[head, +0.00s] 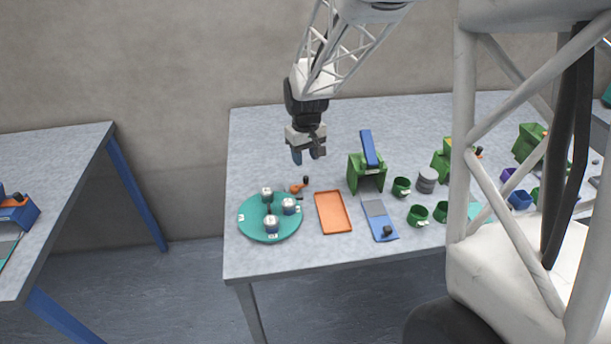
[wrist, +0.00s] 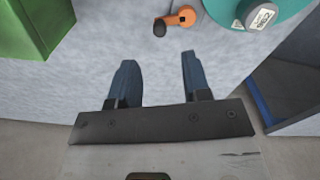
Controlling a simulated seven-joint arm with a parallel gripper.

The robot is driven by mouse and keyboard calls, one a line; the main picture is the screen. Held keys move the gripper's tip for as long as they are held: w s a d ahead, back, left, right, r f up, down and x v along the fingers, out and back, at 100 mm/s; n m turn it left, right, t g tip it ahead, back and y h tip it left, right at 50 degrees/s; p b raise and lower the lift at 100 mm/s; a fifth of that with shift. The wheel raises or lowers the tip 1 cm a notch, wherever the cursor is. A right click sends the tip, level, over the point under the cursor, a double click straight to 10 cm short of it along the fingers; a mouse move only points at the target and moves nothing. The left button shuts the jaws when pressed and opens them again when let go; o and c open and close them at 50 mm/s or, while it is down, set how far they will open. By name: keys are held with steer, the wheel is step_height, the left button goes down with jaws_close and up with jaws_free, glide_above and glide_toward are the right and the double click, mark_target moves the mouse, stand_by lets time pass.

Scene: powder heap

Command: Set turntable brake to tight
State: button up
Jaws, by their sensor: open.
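The round teal turntable (head: 252,229) lies at the table's left front, with several white-and-grey labelled containers on it. Its edge also shows at the upper right of the wrist view (wrist: 236,12). An orange brake lever (head: 297,188) with a dark knob sits right beside the turntable's far right edge. In the wrist view the orange lever (wrist: 184,16) lies ahead of the fingers, its black knob to the left. My gripper (head: 309,156) is open and empty, above the table and behind the lever; its two blue fingers (wrist: 157,75) are apart and touch nothing. The brake's setting marks cannot be read.
An orange tray (head: 334,213) lies right of the turntable. A green box with a raised blue flap (head: 366,172) stands behind a blue-grey device (head: 381,228). The table's left back is bare.

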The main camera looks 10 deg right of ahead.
mark_target(306, 177)
steer(key=shift+f, duration=0.15)
steer(key=shift+f, duration=3.75)
